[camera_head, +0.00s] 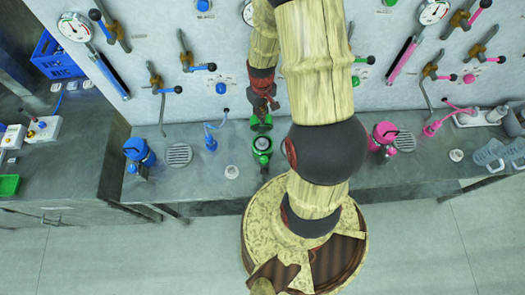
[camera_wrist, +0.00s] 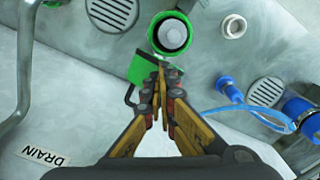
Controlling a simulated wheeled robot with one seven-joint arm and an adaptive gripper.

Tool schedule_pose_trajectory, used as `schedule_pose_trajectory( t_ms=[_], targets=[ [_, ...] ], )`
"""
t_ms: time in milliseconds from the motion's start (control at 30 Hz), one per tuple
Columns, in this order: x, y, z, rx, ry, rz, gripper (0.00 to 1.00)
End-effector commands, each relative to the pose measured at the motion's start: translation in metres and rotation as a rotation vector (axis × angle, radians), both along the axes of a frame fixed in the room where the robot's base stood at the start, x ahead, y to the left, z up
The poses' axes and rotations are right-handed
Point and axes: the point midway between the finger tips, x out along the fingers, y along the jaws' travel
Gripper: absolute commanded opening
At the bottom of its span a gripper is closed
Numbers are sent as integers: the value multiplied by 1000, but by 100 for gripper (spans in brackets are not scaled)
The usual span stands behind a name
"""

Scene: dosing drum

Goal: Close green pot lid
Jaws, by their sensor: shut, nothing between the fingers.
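The green pot (camera_head: 262,146) stands on the grey counter, below the wall panel. In the wrist view its round mouth (camera_wrist: 172,34) is uncovered and shows a grey inside. The green lid (camera_head: 261,125) stands open at the pot's wall side; in the wrist view the lid (camera_wrist: 143,66) sits beside the mouth, with a dark loop at its edge. My gripper (camera_head: 263,104) is at the lid, its fingers shut and empty. In the wrist view the fingertips (camera_wrist: 161,72) overlap the lid's edge; I cannot tell whether they touch it.
A blue pot (camera_head: 138,152) stands to the left and a pink pot (camera_head: 383,136) to the right. A blue tap (camera_head: 210,142) and a drain grate (camera_head: 179,155) are left of the green pot. Levers and gauges (camera_head: 75,28) cover the wall. The counter front is mostly clear.

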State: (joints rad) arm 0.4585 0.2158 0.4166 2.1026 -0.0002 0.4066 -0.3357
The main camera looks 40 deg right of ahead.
Motion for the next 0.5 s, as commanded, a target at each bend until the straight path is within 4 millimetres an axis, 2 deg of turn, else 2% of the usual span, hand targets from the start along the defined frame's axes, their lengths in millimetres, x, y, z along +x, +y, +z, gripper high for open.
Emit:
schedule_pose_trajectory(
  t_ms=[500],
  targets=[
    [-16, 12, -9, 0, 1, 0, 0]
  ],
)
